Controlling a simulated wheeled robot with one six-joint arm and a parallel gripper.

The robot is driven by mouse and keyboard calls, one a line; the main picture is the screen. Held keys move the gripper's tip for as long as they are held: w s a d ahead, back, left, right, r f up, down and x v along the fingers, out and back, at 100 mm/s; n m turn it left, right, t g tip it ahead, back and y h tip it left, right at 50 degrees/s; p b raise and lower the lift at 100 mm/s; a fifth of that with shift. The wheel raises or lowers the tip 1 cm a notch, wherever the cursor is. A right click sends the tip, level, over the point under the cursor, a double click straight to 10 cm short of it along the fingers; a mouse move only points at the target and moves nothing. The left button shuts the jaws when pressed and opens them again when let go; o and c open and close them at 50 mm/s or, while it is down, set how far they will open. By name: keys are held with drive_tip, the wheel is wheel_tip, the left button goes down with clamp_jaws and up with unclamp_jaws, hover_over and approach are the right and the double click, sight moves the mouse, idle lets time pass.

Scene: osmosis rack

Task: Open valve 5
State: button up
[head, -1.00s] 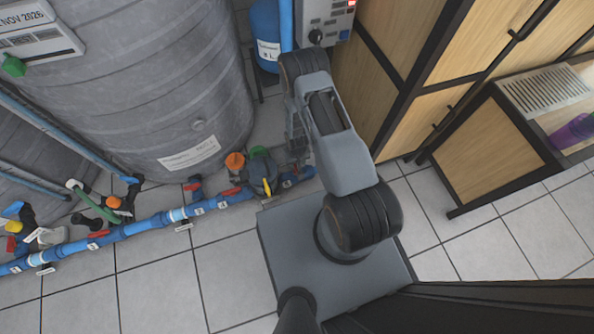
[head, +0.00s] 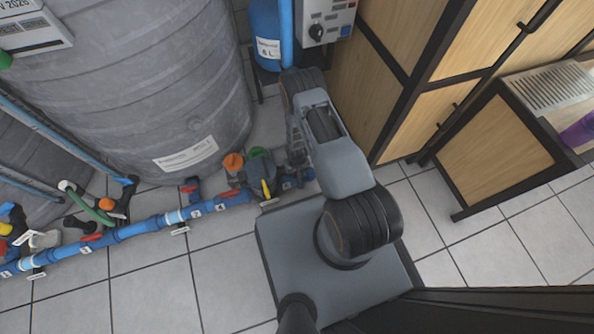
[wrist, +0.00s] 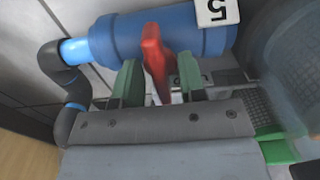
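Valve 5's red handle (wrist: 154,60) stands between the two green-lined fingers of my gripper (wrist: 158,82) in the wrist view. The fingers are apart, with a small gap on the right side of the handle; contact on the left side cannot be told. The handle sits on a blue pipe body (wrist: 120,38) with a white tag reading 5 (wrist: 217,11), upside down in this view. In the head view, my arm hides most of the gripper and this handle; the blue pipe end (head: 291,184) shows just below them.
The blue pipe (head: 150,228) runs left along the floor with other red-handled valves. An orange knob (head: 233,162) and green-grey pump parts sit close to my gripper's left. A grey tank (head: 150,90) stands behind; wooden cabinets (head: 450,110) stand right. Floor tiles in front are clear.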

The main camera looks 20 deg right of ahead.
clamp_jaws()
idle(0.3)
drive_tip(key=n, duration=0.9)
drive_tip(key=shift+p, duration=0.4)
drive_tip(key=n, duration=0.5)
drive_tip(key=shift+n, duration=1.9)
drive_tip(key=shift+o, duration=0.3)
unclamp_jaws()
drive_tip(key=shift+r, duration=0.1)
